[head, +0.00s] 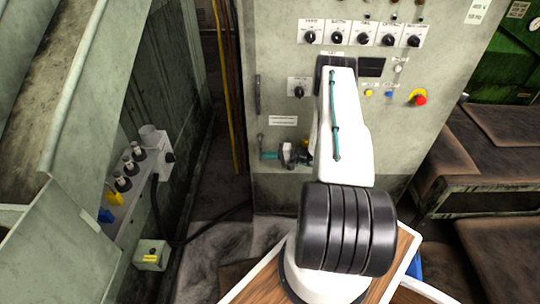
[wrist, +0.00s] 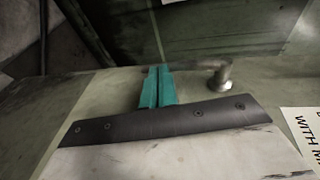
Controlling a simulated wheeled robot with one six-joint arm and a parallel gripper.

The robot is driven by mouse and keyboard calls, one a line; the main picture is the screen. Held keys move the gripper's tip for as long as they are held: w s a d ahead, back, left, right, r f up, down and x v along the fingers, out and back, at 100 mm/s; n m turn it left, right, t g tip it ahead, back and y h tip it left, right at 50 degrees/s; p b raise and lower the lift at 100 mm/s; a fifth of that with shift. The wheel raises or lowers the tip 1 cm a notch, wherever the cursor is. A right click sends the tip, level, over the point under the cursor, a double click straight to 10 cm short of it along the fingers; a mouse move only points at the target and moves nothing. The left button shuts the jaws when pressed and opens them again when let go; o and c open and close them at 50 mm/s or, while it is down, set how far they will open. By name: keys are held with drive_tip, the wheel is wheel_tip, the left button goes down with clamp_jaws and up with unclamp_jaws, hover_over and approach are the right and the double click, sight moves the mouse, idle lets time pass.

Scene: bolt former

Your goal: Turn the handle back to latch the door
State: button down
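The door is the pale green-grey front of the control cabinet (head: 385,130) in the head view. My gripper (head: 266,156) is at the cabinet's lower left, its teal fingers pointing left. In the wrist view my gripper (wrist: 159,72) has its two teal fingers almost together, with only a thin line between them. A metal handle (wrist: 221,75) stands just right of the fingertips. Its round post shows, and its thin arm runs left to behind or against the tips. I cannot tell whether they touch. Nothing shows held between the fingers. In the head view the handle is not clear.
The cabinet carries a row of black rotary switches (head: 363,38) and a red stop button (head: 421,100). A grey-green machine (head: 75,160) stands at the left, with a small grey box (head: 152,254) low beside it. Brown-topped benches (head: 480,150) are at the right.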

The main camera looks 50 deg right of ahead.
sight(260, 150)
drive_tip(key=shift+a, duration=0.1)
drive_tip(key=r, duration=0.3)
drive_tip(key=shift+s+r, duration=0.35)
drive_tip(key=shift+r, duration=0.05)
drive_tip(key=s+a+r, duration=0.1)
drive_tip(key=s+a, duration=0.6)
drive_tip(key=s, duration=0.6)
drive_tip(key=shift+s+a, duration=0.15)
drive_tip(key=shift+s, duration=0.1)
drive_tip(key=shift+r, duration=0.1)
